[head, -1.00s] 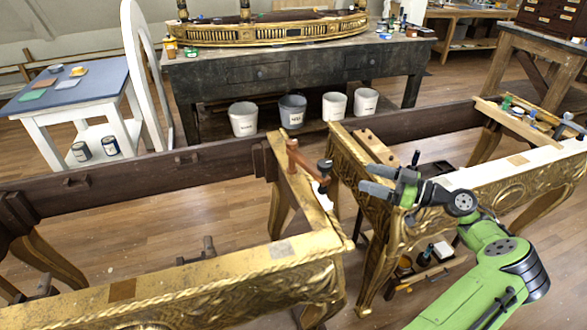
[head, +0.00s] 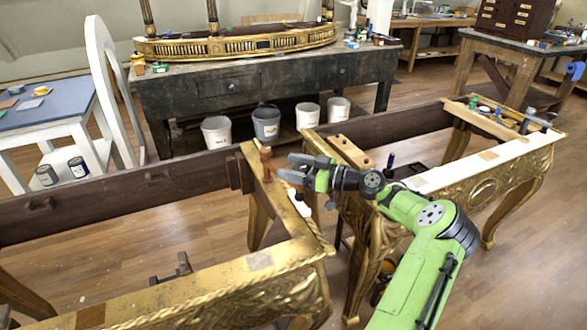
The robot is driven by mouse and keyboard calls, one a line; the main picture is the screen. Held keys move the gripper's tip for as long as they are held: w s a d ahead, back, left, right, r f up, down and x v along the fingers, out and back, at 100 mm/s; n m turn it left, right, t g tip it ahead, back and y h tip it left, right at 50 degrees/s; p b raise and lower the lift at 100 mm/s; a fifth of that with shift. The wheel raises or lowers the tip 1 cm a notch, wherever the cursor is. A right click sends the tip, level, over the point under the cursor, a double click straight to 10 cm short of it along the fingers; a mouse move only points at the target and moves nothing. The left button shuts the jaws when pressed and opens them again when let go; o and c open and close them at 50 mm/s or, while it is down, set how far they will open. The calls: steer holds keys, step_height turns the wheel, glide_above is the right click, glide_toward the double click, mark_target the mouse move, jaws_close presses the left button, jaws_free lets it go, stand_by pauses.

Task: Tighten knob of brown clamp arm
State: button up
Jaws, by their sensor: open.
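The brown clamp arm (head: 267,163) stands on the gilt rail at the corner of the left console section. Its brown end shows just left of my gripper. My gripper (head: 289,167) is open, its two grey fingers pointing left toward the clamp. The fingers cover the place where the clamp's dark knob sits, so the knob is mostly hidden. I cannot tell whether the fingers are around the knob or touching it. A small dark and white piece (head: 301,203) shows just below the fingers.
The left gilt console section (head: 200,285) and the right one (head: 480,185) stand with a gap between them. A wooden block with holes (head: 351,152) lies on the right section. Several buckets (head: 266,123) stand under the dark workbench (head: 190,98) behind.

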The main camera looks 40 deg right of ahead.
steer(key=c, duration=1)
